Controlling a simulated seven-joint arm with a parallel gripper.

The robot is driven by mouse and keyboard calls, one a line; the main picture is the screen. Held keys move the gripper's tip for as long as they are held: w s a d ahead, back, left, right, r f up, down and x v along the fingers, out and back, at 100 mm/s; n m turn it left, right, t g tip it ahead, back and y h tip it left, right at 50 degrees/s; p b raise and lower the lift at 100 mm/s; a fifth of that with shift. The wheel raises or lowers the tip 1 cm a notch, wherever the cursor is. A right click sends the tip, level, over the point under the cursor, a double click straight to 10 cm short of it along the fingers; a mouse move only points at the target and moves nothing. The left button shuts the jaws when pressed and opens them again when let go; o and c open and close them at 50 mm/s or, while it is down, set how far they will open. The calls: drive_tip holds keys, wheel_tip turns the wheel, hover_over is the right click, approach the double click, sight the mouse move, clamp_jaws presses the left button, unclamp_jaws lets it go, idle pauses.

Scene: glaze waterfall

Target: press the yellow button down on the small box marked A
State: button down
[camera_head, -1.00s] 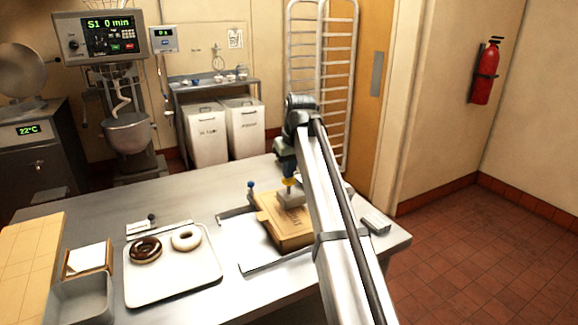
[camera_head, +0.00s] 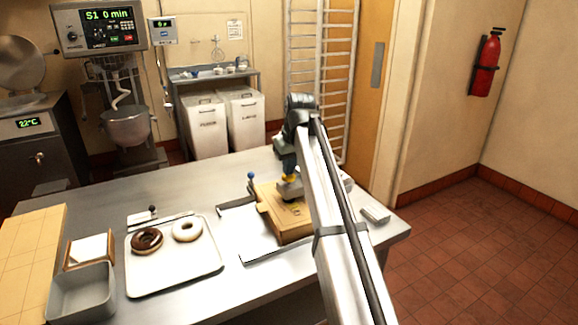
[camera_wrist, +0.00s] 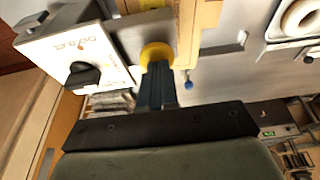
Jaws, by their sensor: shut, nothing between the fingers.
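The yellow button (camera_wrist: 156,54) sits on a small grey box (camera_wrist: 133,30) in the wrist view. The button also shows in the head view (camera_head: 289,178), and the box below it (camera_head: 288,191) is partly hidden by my arm. I cannot read a letter A on the box. My gripper (camera_wrist: 157,72) is shut and empty, with its dark fingertips right at the button, overlapping its near edge. They look to be touching it, but how far the button is down cannot be told. In the head view my gripper (camera_head: 287,168) is directly above the button.
A brown box (camera_head: 285,222) lies beneath or beside the small box. A white box with a black knob (camera_wrist: 83,75) stands close beside my fingers. A blue-topped lever (camera_head: 251,176) rises nearby. A tray (camera_head: 175,278) with two donuts is at left.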

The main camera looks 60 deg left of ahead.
drive_tip(key=shift+s+d+f, duration=0.1)
drive_tip(key=shift+d+f, duration=0.2)
drive_tip(key=shift+f, duration=0.25)
drive_tip(key=r, duration=0.4)
drive_tip(key=shift+a+r, duration=0.2)
drive_tip(key=shift+r, duration=0.15)
drive_tip(key=v, duration=1)
drive_tip(key=shift+r, duration=0.2)
